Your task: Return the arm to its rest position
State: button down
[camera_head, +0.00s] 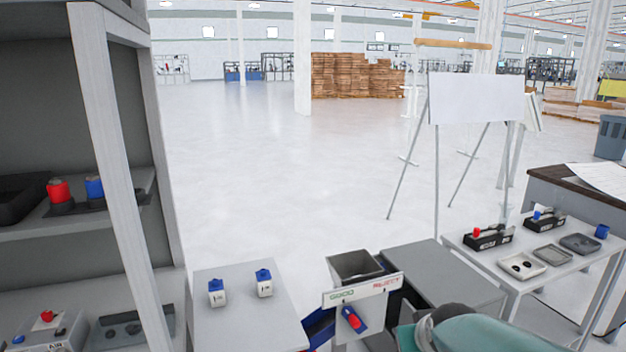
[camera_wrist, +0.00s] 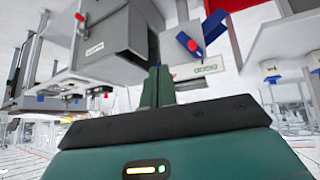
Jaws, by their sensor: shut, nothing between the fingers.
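My arm (camera_head: 485,334) shows as a teal rounded link at the bottom right of the head view; the rest of it is out of frame. My gripper (camera_wrist: 157,76) is in the wrist view, its two dark green fingers together and shut, with nothing seen between them. The wrist picture looks upside down. I cannot tell the gap between fingers and plate.
The GOOD/REJECT station (camera_head: 365,290) stands close beside my arm, with a grey bin (camera_head: 355,265) behind its sign. Shelving (camera_head: 118,160) is left, a tray table (camera_head: 500,280) right. Open floor (camera_head: 270,165) lies beyond.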

jog(key=s+a+r+g, duration=0.1)
jog(key=s+a+r, duration=0.1)
jog(key=s, duration=0.6)
jog(key=s+a+r+g, duration=0.1)
jog(key=s+r, duration=0.3)
jog(key=s, duration=0.4)
jog(key=shift+s+a+m, duration=0.4)
jog(key=shift+a, duration=0.3)
